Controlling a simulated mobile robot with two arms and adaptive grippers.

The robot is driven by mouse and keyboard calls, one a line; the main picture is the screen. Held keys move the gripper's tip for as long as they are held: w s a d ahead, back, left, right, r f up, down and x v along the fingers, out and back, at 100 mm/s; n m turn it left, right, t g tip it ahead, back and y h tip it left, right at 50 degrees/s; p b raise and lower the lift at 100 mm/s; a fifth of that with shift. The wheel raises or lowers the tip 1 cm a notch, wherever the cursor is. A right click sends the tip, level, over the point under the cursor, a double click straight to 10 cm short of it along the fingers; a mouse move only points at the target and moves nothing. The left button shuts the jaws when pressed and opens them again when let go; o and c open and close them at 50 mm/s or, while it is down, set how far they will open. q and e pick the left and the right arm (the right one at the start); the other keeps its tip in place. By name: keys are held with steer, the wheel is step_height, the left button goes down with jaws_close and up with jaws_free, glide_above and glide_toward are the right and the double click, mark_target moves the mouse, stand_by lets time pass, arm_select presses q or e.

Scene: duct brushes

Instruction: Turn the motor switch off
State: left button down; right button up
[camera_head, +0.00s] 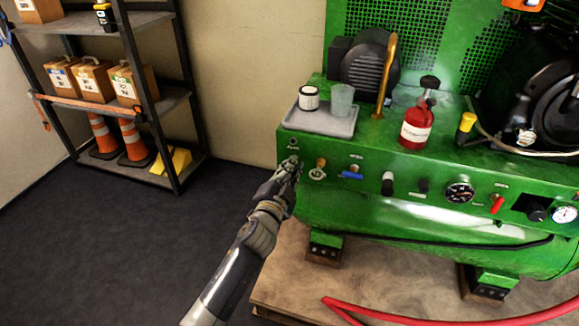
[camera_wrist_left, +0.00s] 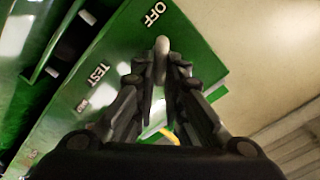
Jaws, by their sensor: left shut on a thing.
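The green machine's control panel (camera_head: 330,165) runs along its front edge. My left gripper (camera_head: 291,165) is at the panel's left end, its arm coming from below. In the left wrist view the gripper (camera_wrist_left: 165,62) has its fingertips close together on a pale, rounded switch lever (camera_wrist_left: 161,45), which I take to be the motor switch. The lever's tip shows between the fingertips; its base is hidden by them. An OFF label (camera_wrist_left: 154,14) is printed beside it, with a TEST label (camera_wrist_left: 98,74) farther left. My right gripper is not in view.
Beside the gripper are a brass fitting (camera_head: 318,169) and a blue-handled valve (camera_head: 352,174). A grey tray (camera_head: 315,121) with a jar and a cup sits above, and a red bottle (camera_head: 418,120) stands to the right. A shelf (camera_head: 150,105) stands at left; the floor between is clear.

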arm_select(q)
steer(key=shift+d+f+m, duration=0.1)
steer(key=shift+f+m, duration=0.05)
steer(key=shift+m, duration=1.25)
steer(key=shift+d+f+m, duration=0.1)
steer(key=shift+f+m, duration=0.1)
steer(key=shift+m, duration=1.2)
steer(key=shift+f+m, duration=0.15)
steer(key=shift+m, duration=1.25)
steer(key=shift+s, duration=0.1)
steer(key=c, duration=1.7)
jaws_free()
steer(key=shift+o, duration=0.2)
steer(key=v, duration=1.2)
